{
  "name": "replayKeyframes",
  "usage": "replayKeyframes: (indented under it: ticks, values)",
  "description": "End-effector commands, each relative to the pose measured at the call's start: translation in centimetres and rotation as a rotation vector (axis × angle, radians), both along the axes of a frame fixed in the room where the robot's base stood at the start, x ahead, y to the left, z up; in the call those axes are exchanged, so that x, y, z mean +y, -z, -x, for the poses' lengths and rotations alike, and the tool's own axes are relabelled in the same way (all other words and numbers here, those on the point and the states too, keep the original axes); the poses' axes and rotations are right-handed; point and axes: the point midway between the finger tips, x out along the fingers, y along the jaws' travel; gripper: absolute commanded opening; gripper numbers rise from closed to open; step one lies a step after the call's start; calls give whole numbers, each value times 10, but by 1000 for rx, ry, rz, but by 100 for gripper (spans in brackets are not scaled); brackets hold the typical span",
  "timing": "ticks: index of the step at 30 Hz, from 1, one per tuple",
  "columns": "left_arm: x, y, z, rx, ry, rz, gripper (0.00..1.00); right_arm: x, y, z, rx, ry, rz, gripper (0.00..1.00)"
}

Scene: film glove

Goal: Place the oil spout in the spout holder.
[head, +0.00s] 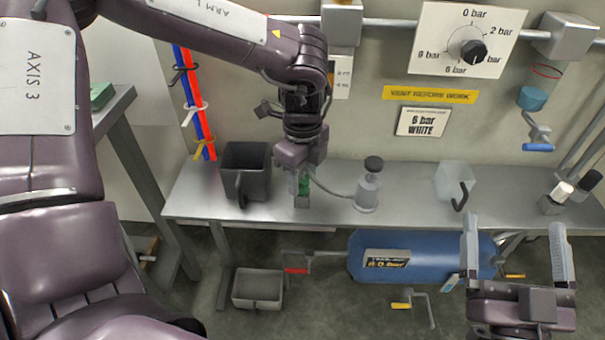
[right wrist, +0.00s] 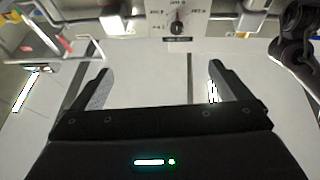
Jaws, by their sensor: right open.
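A grey metal oil can (head: 368,190) with a dark cap stands on the bench. A thin curved spout (head: 332,189) runs from it to the left, toward my left gripper. My left gripper (head: 302,184) points down at the bench, close to the spout's end. I cannot make out which thing is the spout holder. My right gripper (head: 515,226) is open and empty in front of the bench at lower right; its parted fingers also show in the right wrist view (right wrist: 160,84).
A dark jug (head: 246,172) stands left of my left gripper on the bench (head: 405,205). A translucent jug (head: 454,182) stands to the right. A blue tank (head: 350,262) and a grey bin (head: 257,289) are below. A pressure dial (head: 473,50) is on the wall.

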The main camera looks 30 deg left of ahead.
Motion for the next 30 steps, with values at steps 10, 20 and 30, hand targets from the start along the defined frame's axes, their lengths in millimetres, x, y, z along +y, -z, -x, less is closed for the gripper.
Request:
replayKeyframes:
  ticks: [10,20,30]
  values:
    - [0,-1,0,0,0,0,47,1,1,-1,9,0,4,97]
    - [0,-27,-1,-4,0,0,47,7,62,-7,277,-10,113,97]
    - [0,-66,0,-1,0,0,47,9,137,6,595,-26,243,97]
